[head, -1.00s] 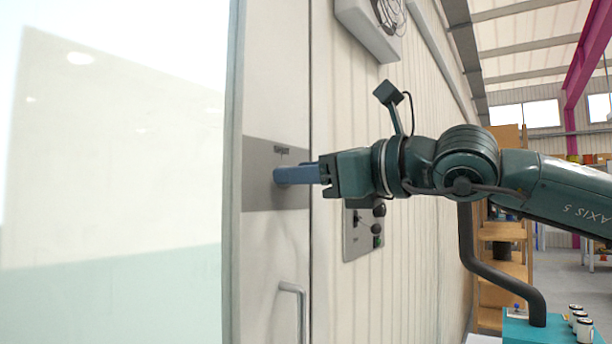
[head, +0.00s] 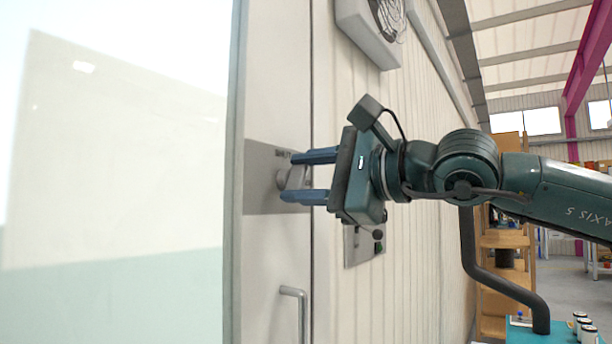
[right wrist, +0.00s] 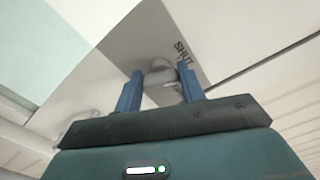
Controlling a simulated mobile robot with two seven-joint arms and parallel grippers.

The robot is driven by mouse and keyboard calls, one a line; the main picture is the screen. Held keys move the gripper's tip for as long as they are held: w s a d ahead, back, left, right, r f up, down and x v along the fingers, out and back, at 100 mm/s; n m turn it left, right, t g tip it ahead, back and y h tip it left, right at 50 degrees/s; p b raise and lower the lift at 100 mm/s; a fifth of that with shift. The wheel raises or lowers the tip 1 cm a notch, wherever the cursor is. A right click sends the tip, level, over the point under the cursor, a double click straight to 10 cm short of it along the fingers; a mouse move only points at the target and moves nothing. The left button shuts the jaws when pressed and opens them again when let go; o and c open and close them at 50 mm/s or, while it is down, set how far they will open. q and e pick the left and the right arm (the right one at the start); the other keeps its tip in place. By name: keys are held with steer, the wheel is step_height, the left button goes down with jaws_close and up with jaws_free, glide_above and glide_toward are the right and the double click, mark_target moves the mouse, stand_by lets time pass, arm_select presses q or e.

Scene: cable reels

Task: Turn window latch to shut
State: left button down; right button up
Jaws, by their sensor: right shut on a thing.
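The window latch (head: 296,179) is a grey knob and lever on a grey metal plate (head: 262,203) on the window frame. My right gripper (head: 288,177) has its two blue fingers on either side of the latch, one above the other in the head view, and is shut on it. In the right wrist view the round latch knob (right wrist: 160,75) shows between the fingertips. The word SHUT (right wrist: 183,52) is printed on the plate close to the right-hand finger. The fingers hide part of the latch lever. My left gripper is not in view.
A grey bar handle (head: 295,318) sits below the plate on the frame. A large glass pane (head: 120,180) is on the left. Shelves stand at the right.

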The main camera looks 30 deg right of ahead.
steer(key=n, duration=0.3)
steer(key=shift+n, duration=0.3)
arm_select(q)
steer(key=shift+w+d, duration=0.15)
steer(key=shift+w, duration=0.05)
arm_select(e)
steer(key=shift+f+n, duration=0.1)
steer(key=shift+n, duration=0.4)
arm_select(q)
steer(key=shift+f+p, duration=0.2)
steer(key=shift+p, duration=0.1)
arm_select(e)
steer(key=o, duration=1)
steer(key=shift+c, duration=0.2)
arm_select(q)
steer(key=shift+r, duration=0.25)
